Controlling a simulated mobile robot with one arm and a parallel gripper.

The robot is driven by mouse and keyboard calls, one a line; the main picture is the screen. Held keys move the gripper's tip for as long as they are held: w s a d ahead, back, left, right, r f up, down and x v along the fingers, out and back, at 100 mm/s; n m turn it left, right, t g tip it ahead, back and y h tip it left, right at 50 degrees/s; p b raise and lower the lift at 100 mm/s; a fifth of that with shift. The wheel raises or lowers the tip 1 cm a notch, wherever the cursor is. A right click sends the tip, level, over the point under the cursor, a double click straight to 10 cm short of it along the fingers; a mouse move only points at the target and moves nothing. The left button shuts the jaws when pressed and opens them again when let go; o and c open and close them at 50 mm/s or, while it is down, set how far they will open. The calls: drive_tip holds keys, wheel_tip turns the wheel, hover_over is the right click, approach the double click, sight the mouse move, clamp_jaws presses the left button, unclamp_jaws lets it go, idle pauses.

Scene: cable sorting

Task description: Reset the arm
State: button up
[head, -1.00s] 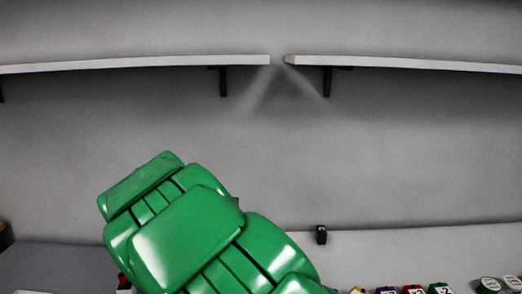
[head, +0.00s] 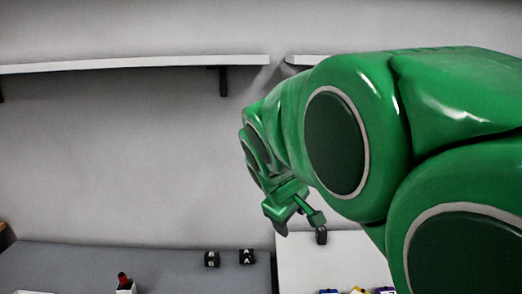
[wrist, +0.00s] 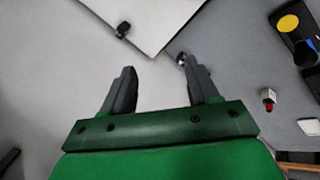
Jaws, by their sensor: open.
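My green arm fills the right half of the head view and reaches toward the middle. My gripper (head: 297,218) shows small at its end, above the table and in front of the wall. In the wrist view my gripper (wrist: 158,82) has its two dark fingers spread wide apart, with nothing between them. The fingers hang above the grey and white surfaces and touch nothing that I can see.
Two black blocks, the left one (head: 212,259) and the right one (head: 247,257), stand on the grey table (head: 70,265). A white block with a red top (head: 124,283) is nearer. Coloured pieces (head: 357,291) lie on the white surface (head: 340,262). Shelves (head: 130,63) run along the wall.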

drive_tip(key=s+d+f+m+g, duration=0.2)
drive_tip(key=s+f+m, duration=0.1)
drive_tip(key=s, duration=0.7)
drive_tip(key=s+d+f+m+g+y, duration=0.1)
drive_tip(key=s+d+f+m+g, duration=0.1)
drive_tip(key=s, duration=0.7)
drive_tip(key=s+d+f+m+g+y, duration=0.1)
drive_tip(key=s+d+f+m, duration=0.3)
drive_tip(key=s, duration=0.6)
drive_tip(key=shift+s+d+f+g, duration=0.2)
drive_tip(key=shift+s+f+g, duration=0.1)
drive_tip(key=shift+f+g, duration=0.65)
